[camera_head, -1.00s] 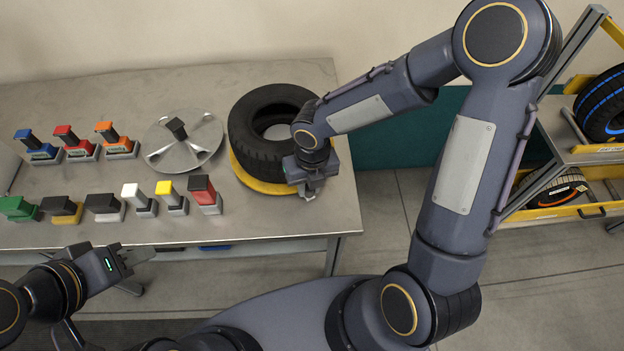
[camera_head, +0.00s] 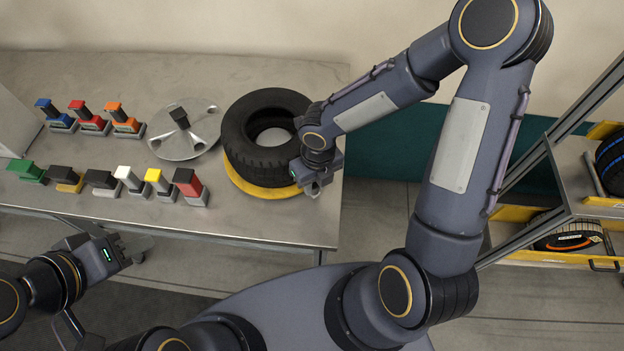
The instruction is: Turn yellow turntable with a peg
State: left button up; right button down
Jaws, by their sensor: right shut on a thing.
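The yellow turntable (camera_head: 245,187) lies on the metal table near its right end. A black tyre (camera_head: 240,150) lies flat on it and covers most of it, so only the front yellow rim shows. My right gripper (camera_head: 314,188) is at the right edge of the turntable, beside the tyre. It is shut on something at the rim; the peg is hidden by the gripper. My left gripper (camera_head: 136,245) is in front of the table at the lower left, away from the turntable, with its fingers blurred against the dark floor.
A silver wheel disc (camera_head: 185,140) with a dark knob lies left of the tyre. Several coloured clamp blocks (camera_head: 128,175) stand in two rows on the left of the table (camera_head: 250,225). A rack (camera_head: 575,180) with tyres stands at the far right.

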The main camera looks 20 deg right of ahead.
jog(key=shift+w+d, duration=0.1)
jog(key=shift+d, duration=0.1)
dwell(0.4)
jog(key=c, duration=1.2)
grip_release()
jog(key=shift+c, duration=0.2)
jog(key=r, duration=0.4)
jog(key=r+p, duration=0.1)
jog(key=r, duration=0.2)
jog(key=shift+d+r, duration=0.2)
jog(key=shift+r, duration=0.2)
